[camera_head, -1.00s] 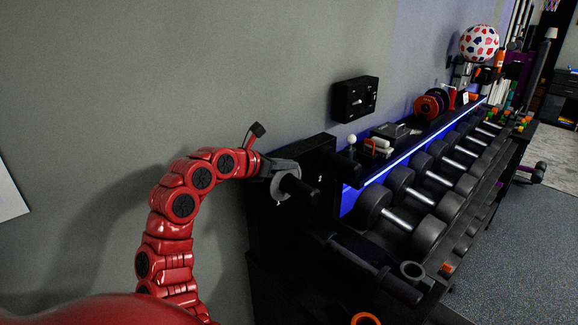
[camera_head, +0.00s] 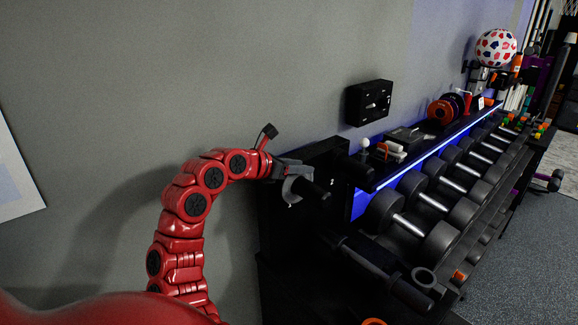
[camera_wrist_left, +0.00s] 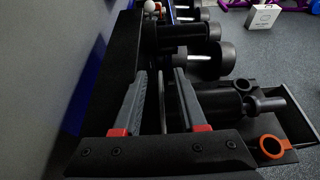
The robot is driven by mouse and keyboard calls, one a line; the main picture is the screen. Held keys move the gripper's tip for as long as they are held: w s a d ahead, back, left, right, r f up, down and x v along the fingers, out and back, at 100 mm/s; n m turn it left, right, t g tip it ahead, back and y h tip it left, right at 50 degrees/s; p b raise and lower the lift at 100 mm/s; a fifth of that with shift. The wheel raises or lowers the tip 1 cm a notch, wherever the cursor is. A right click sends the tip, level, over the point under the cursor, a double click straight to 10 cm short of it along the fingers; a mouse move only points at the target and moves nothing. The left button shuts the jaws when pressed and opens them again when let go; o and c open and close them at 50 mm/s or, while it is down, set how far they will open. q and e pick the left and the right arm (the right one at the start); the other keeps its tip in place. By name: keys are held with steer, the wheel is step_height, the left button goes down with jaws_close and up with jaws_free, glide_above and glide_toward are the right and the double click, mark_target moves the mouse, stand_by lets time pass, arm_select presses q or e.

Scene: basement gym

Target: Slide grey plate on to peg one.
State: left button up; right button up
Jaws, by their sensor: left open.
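The grey plate (camera_head: 289,188), a thin ring, hangs around a black peg (camera_head: 314,190) that sticks out from the black upright panel at the rack's near end. My left gripper (camera_head: 292,170) is at the plate's upper edge. In the left wrist view my left gripper (camera_wrist_left: 162,82) is open, its two grey fingers apart on either side of the thin, edge-on plate (camera_wrist_left: 163,105). I cannot tell whether a finger touches it. How far the plate sits along the peg is hard to judge. My right gripper is out of view.
A dumbbell rack (camera_head: 410,228) with a blue-lit shelf runs away to the right. A black bar (camera_head: 372,262) and a ring-ended peg (camera_head: 425,278) lie below the plate. An orange ring (camera_wrist_left: 271,146) is at lower right. The wall is close on the left.

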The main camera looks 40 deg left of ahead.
arm_select(q)
steer(key=b+v, duration=0.5)
steer(key=v, duration=1.2)
steer(key=shift+s, duration=0.15)
